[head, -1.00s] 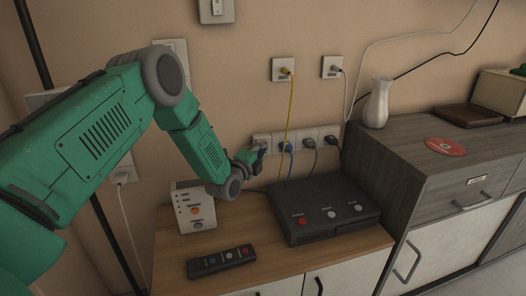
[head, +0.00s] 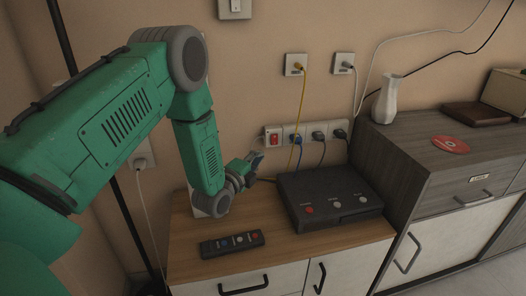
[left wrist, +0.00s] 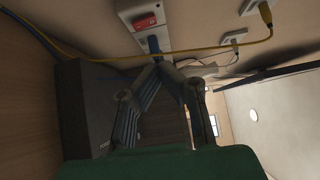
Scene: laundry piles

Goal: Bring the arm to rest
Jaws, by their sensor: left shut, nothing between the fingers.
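My left arm comes in from the left in the head view, green with grey joints. My left gripper (head: 256,158) is shut and empty. It is above the wooden cabinet top, in front of the wall and left of the black box (head: 325,200). In the left wrist view the gripper's fingers (left wrist: 161,62) come together at their tips, close in the picture to the power strip. My right gripper is not in view.
A power strip (head: 311,131) with a red switch (head: 274,139) and several plugs is on the wall. A dark remote (head: 232,243) lies on the wooden cabinet (head: 285,245). A white vase (head: 386,99) and red disc (head: 450,145) are on the grey cabinet. My arm mostly hides a white device.

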